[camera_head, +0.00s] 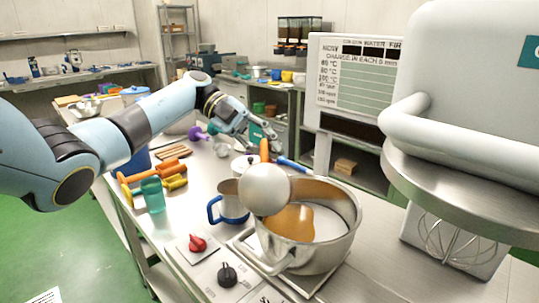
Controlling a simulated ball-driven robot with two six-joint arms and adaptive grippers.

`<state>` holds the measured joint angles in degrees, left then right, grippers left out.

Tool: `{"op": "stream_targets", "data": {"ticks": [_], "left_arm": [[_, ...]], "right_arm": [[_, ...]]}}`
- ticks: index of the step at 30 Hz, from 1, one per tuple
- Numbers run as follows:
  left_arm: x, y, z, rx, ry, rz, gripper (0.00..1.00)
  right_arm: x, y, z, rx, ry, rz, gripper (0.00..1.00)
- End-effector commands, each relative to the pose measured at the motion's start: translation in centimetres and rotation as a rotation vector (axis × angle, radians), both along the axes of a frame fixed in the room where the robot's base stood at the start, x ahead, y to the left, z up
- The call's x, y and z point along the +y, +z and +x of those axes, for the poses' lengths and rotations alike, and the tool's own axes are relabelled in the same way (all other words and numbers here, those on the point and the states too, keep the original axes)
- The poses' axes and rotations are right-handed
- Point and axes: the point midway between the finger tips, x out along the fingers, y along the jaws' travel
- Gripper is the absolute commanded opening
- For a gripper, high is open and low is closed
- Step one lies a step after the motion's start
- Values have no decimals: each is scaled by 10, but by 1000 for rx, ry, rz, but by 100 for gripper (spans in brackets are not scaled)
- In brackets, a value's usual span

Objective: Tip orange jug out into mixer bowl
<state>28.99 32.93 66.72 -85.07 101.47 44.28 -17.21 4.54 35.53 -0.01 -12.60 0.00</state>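The mixer bowl (345,240) is a wide steel bowl on the steel worktop, right of centre. My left gripper (265,139) is above and behind it, closed around an orange handle (264,151). The orange jug (265,190) appears to hang from this handle, tilted, with its pale rounded body over the bowl's left rim. The jug's mouth is hidden from me. An orange mass (291,222) shows inside the bowl just below and right of the jug; I cannot tell whether it is still flowing. My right gripper is not in view.
A steel mug with a blue handle (233,204) stands close left of the bowl. Red (197,243) and black (227,274) knobs sit in front. A large mixer head (470,100) and a whisk (455,242) are at right.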

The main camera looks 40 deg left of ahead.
Motion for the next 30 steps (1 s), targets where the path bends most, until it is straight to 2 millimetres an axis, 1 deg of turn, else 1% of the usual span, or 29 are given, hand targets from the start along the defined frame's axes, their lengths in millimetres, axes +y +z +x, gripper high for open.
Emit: {"op": "stream_targets", "data": {"ticks": [2, 5, 8, 11, 14, 18, 26, 28, 30], "left_arm": [[0, 0, 0, -9, 0, 5, 0], [0, 4, -1, -87, -1, 50, 0], [0, 9, -2, -239, -4, 136, 0], [0, 13, -2, -404, -4, 228, 0], [1, 16, -2, -574, -5, 323, 0], [0, 22, -3, -824, -9, 461, 0], [-1, 36, -3, -1229, -14, 684, 0], [-1, 41, -3, -1340, -15, 744, 0], [-1, 49, -3, -1452, -14, 803, 0]], "right_arm": [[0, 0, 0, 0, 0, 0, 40], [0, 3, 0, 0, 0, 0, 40], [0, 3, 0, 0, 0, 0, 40], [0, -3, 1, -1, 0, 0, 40], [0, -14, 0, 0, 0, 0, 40], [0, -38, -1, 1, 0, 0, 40], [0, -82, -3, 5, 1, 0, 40], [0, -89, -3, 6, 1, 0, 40], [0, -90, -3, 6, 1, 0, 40]]}}
